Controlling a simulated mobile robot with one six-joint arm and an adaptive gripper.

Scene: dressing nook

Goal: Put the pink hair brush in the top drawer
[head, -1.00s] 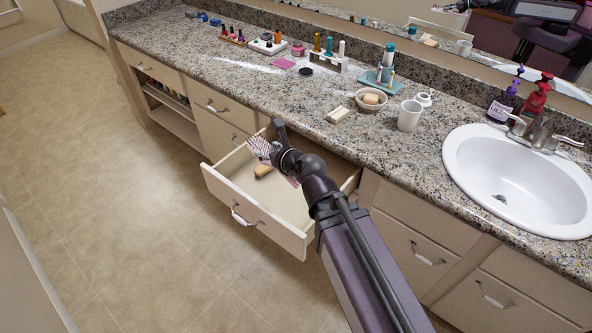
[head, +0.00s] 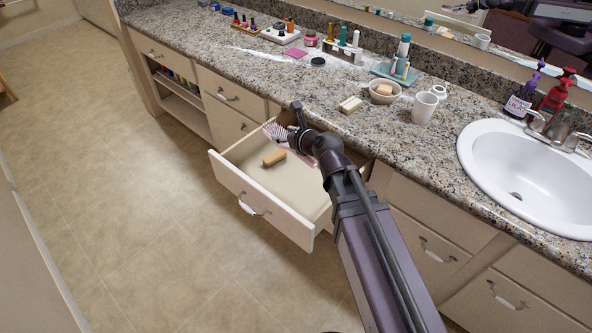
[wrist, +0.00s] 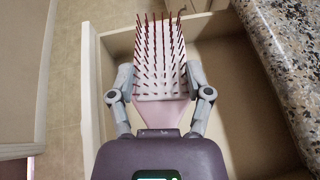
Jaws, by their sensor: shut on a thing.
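The pink hair brush (wrist: 160,70) is held bristles up between the fingers of my gripper (wrist: 160,86). In the wrist view its head points away from me, over the open drawer. In the head view the brush (head: 275,131) shows at the drawer's back left corner, partly hidden by my gripper (head: 290,140). The top drawer (head: 262,205) is pulled out below the counter. I cannot tell how high the brush is above the drawer floor.
A wooden-looking brush or block (head: 274,158) lies in the drawer. The granite counter (head: 330,120) overhangs the back of the drawer. A soap bar (head: 351,105), a bowl (head: 384,93) and a white cup (head: 424,108) stand near its edge. The drawer's front right is clear.

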